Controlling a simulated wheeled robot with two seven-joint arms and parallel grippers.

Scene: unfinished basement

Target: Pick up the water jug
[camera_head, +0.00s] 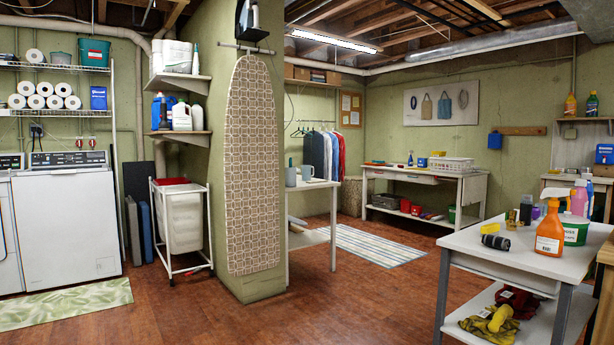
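No thing in view is clearly marked as the water jug. A small grey-blue vessel with a handle (307,173) stands on a narrow white table (313,186) just right of the ironing board. A dark bottle-like thing (291,173) stands beside it. A white jug-shaped container (181,117) stands on the lower wall shelf at left, next to a blue container (162,110). I cannot tell which of these is the water jug. Neither of my grippers is in view.
A patterned ironing board (253,165) hangs on the pillar. A white-topped table (480,236) with spray bottles and tins stands at the right front. A laundry hamper (181,220) and washer (65,230) stand at left. The brown floor (330,300) in the middle is clear.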

